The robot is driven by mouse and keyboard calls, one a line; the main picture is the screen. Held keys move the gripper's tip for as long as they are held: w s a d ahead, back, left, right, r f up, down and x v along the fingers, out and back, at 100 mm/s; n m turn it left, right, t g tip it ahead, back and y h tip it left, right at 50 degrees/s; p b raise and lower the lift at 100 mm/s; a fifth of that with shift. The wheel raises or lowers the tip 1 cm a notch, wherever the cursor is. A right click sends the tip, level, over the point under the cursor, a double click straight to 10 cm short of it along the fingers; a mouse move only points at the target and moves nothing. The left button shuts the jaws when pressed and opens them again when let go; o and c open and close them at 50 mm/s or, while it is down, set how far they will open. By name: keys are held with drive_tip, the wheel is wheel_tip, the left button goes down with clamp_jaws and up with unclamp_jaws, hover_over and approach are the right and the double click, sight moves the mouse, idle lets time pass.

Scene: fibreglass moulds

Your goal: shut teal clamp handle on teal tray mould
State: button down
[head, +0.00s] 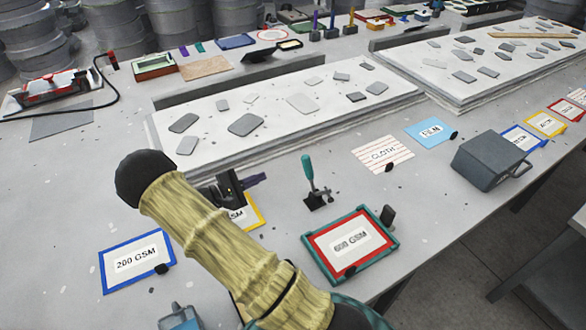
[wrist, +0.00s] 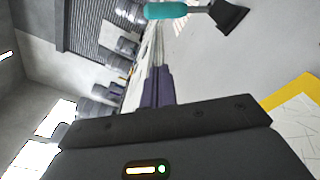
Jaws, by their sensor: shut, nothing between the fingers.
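The teal clamp handle (head: 308,169) stands up, slightly tilted, above its dark clamp base (head: 316,200) on the table in the head view. A tray with a teal rim (head: 384,228) lies just below and right of the clamp. A red-bordered card reading 600 GSM (head: 347,242) fills its middle. My gripper (head: 257,179) is left of the handle and apart from it, its purple fingers shut and empty. In the wrist view, the fingers (wrist: 158,87) point toward the upper edge, where the teal handle (wrist: 166,10) is partly visible, lying across the picture beyond the fingertips.
A yellow-bordered card (head: 254,212) lies partly hidden under my gripper. A blue-bordered 200 GSM card (head: 137,261) lies left. A grey box (head: 487,163) stands at right. A long pale mould slab (head: 215,150) with grey pieces lies behind. The table's front edge drops off at lower right.

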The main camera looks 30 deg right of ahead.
sight(310, 176)
drive_tip(key=shift+s+a+f+m+t, duration=0.3)
drive_tip(key=shift+m+t, duration=0.2)
drive_tip(key=shift+m, duration=0.2)
drive_tip(key=shift+d+r, duration=0.1)
drive_tip(key=d, duration=0.3)
drive_tip(key=d+p, duration=0.1)
drive_tip(key=d, duration=0.2)
drive_tip(key=d+p, duration=0.1)
drive_tip(key=d, duration=0.2)
drive_tip(key=shift+w+d+f, duration=0.3)
drive_tip(key=shift+w+d, duration=0.05)
drive_tip(key=s, duration=0.1)
drive_tip(key=s+d+r+p, duration=0.1)
drive_tip(key=s+p, duration=0.1)
drive_tip(key=shift+d+r, duration=0.3)
drive_tip(key=shift+r, duration=0.05)
drive_tip(key=shift+w+a+b, duration=0.1)
drive_tip(key=shift+w+b, duration=0.05)
drive_tip(key=shift+b, duration=0.2)
